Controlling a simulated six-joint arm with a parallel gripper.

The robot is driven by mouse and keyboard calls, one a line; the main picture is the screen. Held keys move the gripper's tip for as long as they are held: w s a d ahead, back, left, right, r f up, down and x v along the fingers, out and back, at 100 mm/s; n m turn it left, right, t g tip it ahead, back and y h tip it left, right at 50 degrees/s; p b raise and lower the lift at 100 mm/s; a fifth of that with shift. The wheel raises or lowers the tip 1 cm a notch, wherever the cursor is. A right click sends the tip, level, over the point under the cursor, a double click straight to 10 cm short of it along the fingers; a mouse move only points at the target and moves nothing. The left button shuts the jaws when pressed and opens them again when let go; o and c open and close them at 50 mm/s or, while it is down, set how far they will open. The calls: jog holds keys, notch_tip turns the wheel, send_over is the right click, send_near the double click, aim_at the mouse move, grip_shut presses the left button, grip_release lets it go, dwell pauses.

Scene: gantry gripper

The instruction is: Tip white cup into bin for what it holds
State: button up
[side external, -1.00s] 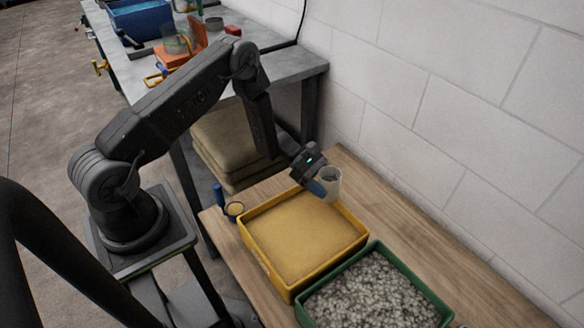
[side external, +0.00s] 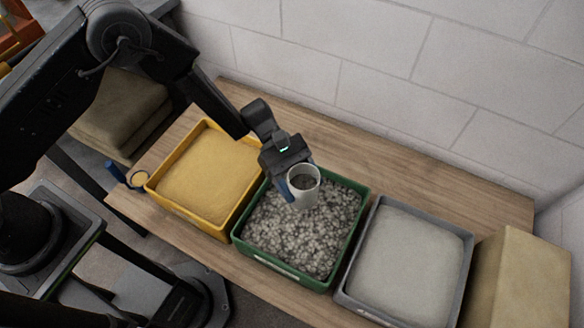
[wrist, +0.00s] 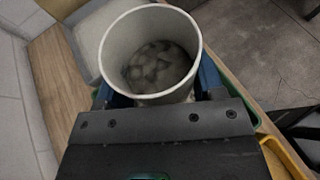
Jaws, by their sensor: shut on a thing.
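The white cup (side external: 305,197) is held upright over the green bin (side external: 329,284) of grey gravel. My gripper (side external: 290,187) is shut on the cup, with its blue fingers at the cup's sides. In the wrist view the cup (wrist: 122,42) is seen from above, its mouth open and grey stones (wrist: 160,66) lying inside. The stones match the gravel in the green bin. My gripper (wrist: 157,90) has one blue finger on each side of the cup there. The exact gap between cup and gravel is hard to tell.
A yellow bin (side external: 150,187) of sand stands left of the green one. A grey bin (side external: 467,262) of pale powder stands right, beside a tan block (side external: 518,280). A small blue-handled scoop (side external: 128,176) lies at the left. Bare wood (side external: 420,170) runs along the wall.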

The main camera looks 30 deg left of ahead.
aim_at(299, 182)
jog(key=shift+f, duration=1.85)
jog(key=m+t, duration=0.1)
jog(key=w+m+t, duration=0.1)
jog(key=m, duration=0.1)
jog(key=shift+w+t, duration=0.25)
jog(key=shift+t, duration=0.15)
jog(key=w+a+r+n+t, duration=0.3)
jog(key=w+a+r, duration=0.1)
jog(key=a, duration=0.5)
jog(key=w+a+r+n+t, duration=0.3)
jog(key=a+r, duration=0.1)
jog(key=a, duration=0.6)
jog(key=s+a+r+n+t+y, duration=0.1)
jog(key=a+r+n+t, duration=0.1)
jog(key=a, duration=0.6)
jog(key=s+a+r+n+t+y, duration=0.1)
jog(key=a+r+n+t, duration=0.2)
jog(key=a, duration=0.4)
jog(key=shift+a, duration=0.35)
jog(key=shift+d, duration=0.15)
